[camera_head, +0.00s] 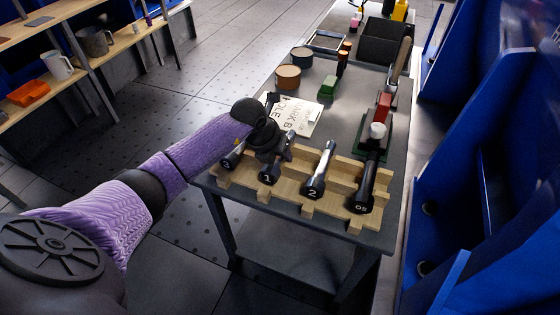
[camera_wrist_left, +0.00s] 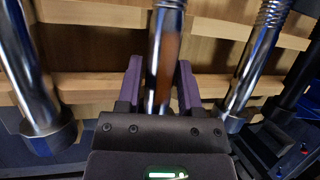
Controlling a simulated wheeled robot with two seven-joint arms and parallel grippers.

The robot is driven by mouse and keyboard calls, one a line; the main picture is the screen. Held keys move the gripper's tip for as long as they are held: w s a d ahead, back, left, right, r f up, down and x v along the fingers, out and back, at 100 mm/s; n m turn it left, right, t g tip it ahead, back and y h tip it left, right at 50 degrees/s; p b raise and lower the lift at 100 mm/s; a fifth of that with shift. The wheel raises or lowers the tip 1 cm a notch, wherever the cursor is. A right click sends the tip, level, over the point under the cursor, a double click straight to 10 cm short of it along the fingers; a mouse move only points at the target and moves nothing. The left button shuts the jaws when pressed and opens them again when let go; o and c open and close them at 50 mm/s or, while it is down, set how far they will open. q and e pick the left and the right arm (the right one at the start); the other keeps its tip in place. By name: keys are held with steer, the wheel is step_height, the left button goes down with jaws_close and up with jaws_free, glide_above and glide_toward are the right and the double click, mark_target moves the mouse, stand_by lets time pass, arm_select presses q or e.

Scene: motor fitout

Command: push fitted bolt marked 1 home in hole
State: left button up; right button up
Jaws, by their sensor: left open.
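The bolt marked 1 (camera_head: 268,176) lies across a pale wooden rack (camera_head: 292,200), its dark numbered end towards me. My left gripper (camera_head: 274,147) is over this bolt and covers much of its shaft in the head view. In the left wrist view, the left gripper (camera_wrist_left: 160,82) is open, with its purple-padded fingers on either side of a shiny shaft (camera_wrist_left: 167,45). I cannot tell whether they touch it. A hole for the bolt cannot be made out. My right gripper is not in view.
Bolt 2 (camera_head: 320,170) and another dark-ended bolt (camera_head: 366,188) lie to the right on the rack; one more (camera_head: 232,158) lies left. Behind are a white paper (camera_head: 303,118), a green block (camera_head: 329,86) and round tins (camera_head: 288,78). Blue panels (camera_head: 480,170) stand right of the table.

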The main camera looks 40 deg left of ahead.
arm_select(q)
steer(key=shift+r, duration=0.15)
jaws_close()
stand_by(1.2)
